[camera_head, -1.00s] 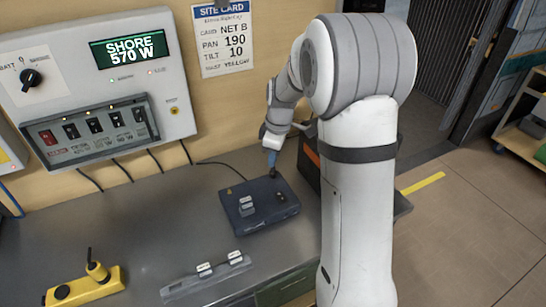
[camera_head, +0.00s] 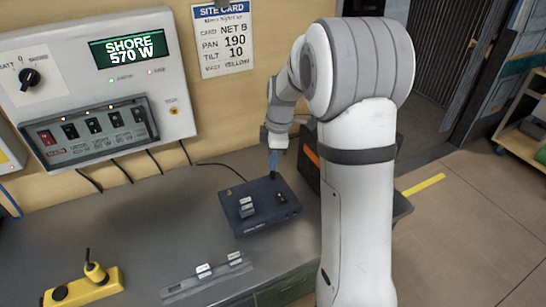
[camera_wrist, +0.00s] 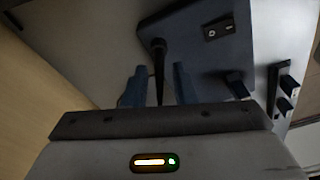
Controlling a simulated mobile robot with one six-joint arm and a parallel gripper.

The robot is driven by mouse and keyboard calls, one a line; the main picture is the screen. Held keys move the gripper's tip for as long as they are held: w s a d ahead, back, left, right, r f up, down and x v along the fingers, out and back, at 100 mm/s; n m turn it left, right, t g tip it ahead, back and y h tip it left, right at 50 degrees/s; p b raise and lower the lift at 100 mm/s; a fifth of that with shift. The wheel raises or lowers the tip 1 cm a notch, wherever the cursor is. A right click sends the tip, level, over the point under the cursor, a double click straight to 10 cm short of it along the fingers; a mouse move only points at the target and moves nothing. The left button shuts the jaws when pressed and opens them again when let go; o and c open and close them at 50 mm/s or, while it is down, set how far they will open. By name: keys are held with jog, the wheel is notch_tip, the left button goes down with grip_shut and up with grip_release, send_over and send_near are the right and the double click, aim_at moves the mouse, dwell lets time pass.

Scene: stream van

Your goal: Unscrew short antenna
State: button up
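The short antenna (camera_wrist: 159,70) is a thin black rod with a round base, standing on the dark blue box (camera_wrist: 190,25) in the wrist view. My gripper (camera_wrist: 159,88) has one blue finger on each side of the rod, with gaps visible between, so it is open around it. In the head view my gripper (camera_head: 273,160) points down at the back edge of the box (camera_head: 255,218).
A grey rail (camera_head: 208,278) with two white-labelled pieces and a yellow device (camera_head: 84,288) lie in front on the bench. A power panel (camera_head: 95,80) hangs behind. Bare bench (camera_head: 150,225) lies left of the box.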

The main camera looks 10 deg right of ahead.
jog(key=m, duration=0.4)
jog(key=shift+t, duration=0.3)
jog(key=m, duration=0.4)
jog(key=shift+h, duration=0.3)
jog(key=m, duration=0.3)
jog(key=shift+m+t, duration=0.3)
jog(key=shift+m, duration=0.1)
